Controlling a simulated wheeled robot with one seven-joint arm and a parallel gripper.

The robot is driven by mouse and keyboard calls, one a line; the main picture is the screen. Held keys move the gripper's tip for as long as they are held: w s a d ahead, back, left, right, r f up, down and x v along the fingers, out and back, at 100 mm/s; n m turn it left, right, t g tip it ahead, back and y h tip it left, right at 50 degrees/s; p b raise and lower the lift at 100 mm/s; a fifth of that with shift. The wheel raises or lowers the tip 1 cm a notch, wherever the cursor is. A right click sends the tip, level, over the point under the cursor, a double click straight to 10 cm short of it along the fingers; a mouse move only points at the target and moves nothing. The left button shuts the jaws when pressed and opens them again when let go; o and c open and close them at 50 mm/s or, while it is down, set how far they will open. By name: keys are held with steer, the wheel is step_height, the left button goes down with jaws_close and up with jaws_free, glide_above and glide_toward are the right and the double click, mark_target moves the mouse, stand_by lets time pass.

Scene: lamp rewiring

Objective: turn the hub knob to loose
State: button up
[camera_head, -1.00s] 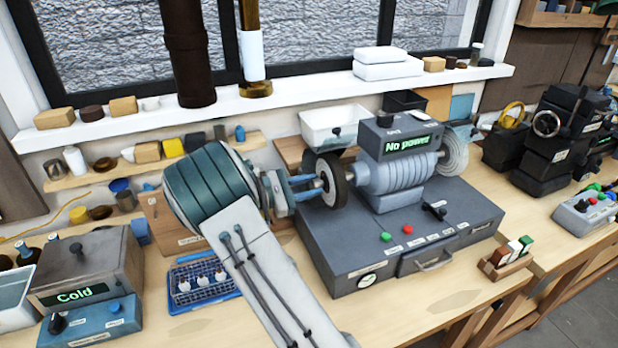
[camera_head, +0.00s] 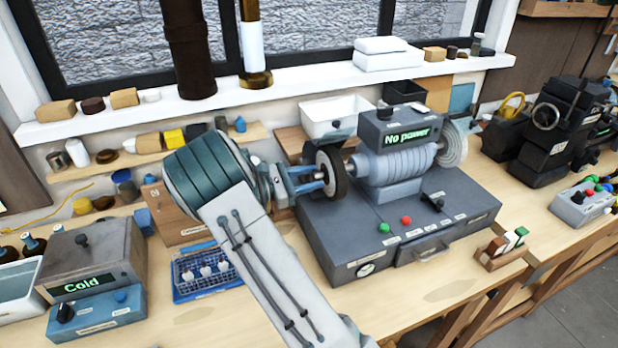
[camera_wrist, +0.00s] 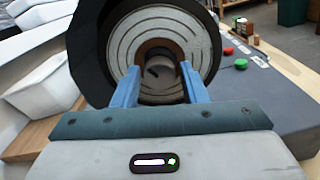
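The hub knob (camera_wrist: 160,88) is a dark, round piece at the centre of the near grinding wheel in the wrist view, inside a brown ring. The wheel (camera_wrist: 203,55) has a pale ringed face and a dark rim. It also shows in the head view (camera_head: 340,172), at the left end of the grey grinder. My gripper (camera_wrist: 160,75) faces the hub squarely, its two blue fingers apart, one on each side of the knob. The fingertips reach close to the hub; I cannot tell whether they touch the knob. In the head view my gripper (camera_head: 318,180) hides most of the hub.
The grinder's base (camera_head: 330,238) carries green and red buttons, and its display (camera_head: 407,136) reads "No power". A white bin (camera_head: 335,112) stands behind the wheel. A blue rack (camera_head: 208,283) and a "Cold" box (camera_head: 75,250) stand at left.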

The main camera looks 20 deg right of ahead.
steer(key=shift+o, duration=0.5)
steer(key=shift+a, duration=0.1)
steer(key=a+b, duration=0.3)
steer(key=a, duration=1)
steer(key=shift+a+b, duration=0.35)
steer(key=shift+b, duration=0.05)
steer(key=s+d+r+m+g+y, duration=0.2)
steer(key=s+d+m+y, duration=0.55)
steer(key=s, duration=0.55)
steer(key=s+a+r+m+t+y, duration=0.1)
steer(key=s+m+y, duration=0.3)
steer(key=s, duration=0.4)
steer(key=s+a+m+t+y, duration=0.3)
steer(key=s+y, duration=0.3)
steer(key=s, duration=0.2)
steer(key=shift+a+r+m+t, duration=0.4)
steer(key=shift+a+t, duration=0.1)
steer(key=shift+t, duration=0.3)
